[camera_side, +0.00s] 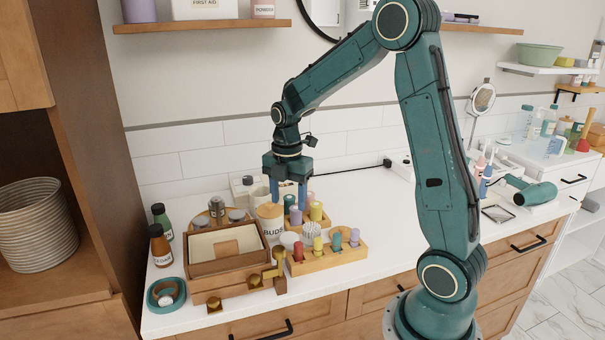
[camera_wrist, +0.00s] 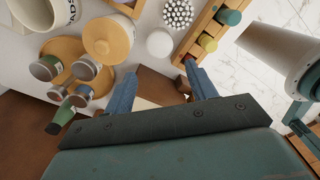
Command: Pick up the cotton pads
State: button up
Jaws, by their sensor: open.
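A white container with lettering that reads like "PADS" (camera_wrist: 70,12) is cut by the top edge of the wrist view, at the upper left. No loose cotton pads can be made out. A jar marked "BUDS" (camera_side: 270,224) with a wooden lid stands near the middle of the counter; its lid also shows in the wrist view (camera_wrist: 108,40). My gripper (camera_side: 288,202) points down above the crowded counter, just behind and right of that jar in the side view. In the wrist view its blue fingers (camera_wrist: 162,88) are apart with nothing held between them.
A wooden rack of coloured bottles (camera_side: 330,257) stands at the front right. A wooden box (camera_side: 205,270) is at the front left, beside brown and green bottles (camera_side: 160,245). A round tray (camera_wrist: 65,50) holds several small jars. White counter (camera_side: 385,200) is clear to the right.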

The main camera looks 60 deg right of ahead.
aim_at(289, 237)
jog(key=shift+f, duration=4.15)
jog(key=shift+f, duration=0.1)
jog(key=shift+f, duration=2.5)
jog(key=c, duration=0.8)
